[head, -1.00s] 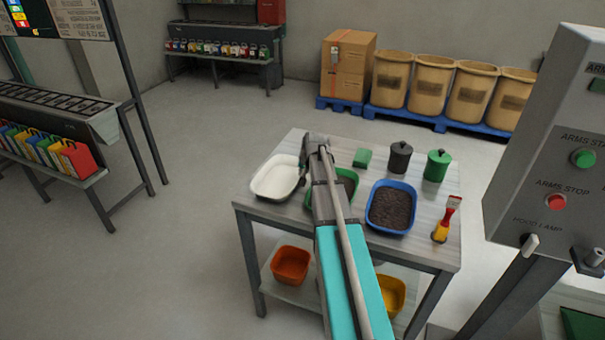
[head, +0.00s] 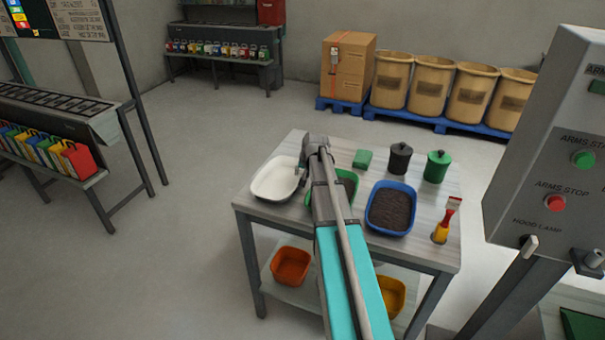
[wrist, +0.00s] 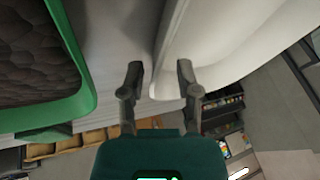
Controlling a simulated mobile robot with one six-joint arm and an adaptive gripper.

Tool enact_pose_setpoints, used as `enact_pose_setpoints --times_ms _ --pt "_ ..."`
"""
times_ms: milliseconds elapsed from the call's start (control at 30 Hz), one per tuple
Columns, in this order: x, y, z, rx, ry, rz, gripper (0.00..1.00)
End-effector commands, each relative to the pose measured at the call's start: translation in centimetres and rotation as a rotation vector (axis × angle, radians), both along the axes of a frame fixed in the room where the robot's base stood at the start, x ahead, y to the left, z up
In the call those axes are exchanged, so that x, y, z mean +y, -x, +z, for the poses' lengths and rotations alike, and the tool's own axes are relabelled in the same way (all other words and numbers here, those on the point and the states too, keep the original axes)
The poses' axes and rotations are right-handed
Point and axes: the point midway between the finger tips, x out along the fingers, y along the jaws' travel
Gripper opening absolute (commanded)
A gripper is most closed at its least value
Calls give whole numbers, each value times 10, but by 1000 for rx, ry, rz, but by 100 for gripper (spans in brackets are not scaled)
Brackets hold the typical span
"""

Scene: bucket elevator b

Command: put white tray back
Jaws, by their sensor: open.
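The white tray (head: 262,190) sits at the left end of the grey table, upright and looking empty. My gripper (head: 300,180) is at its right rim, between it and the green tray (head: 350,178), which my arm partly hides. In the wrist view my gripper (wrist: 158,72) is open. One finger overlaps the white tray (wrist: 215,50) and the other is in the gap beside it. The near edge of the white tray shows between the fingers; whether either finger touches it I cannot tell. The green tray (wrist: 85,100) holds dark material.
The control panel (head: 560,150) stands close at right.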

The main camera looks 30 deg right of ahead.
Motion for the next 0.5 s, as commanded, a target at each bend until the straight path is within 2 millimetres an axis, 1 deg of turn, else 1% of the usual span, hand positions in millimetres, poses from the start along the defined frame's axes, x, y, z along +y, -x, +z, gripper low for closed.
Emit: enact_pose_setpoints --times_ms 500 --pt "1 19 42 0 0 0 43"
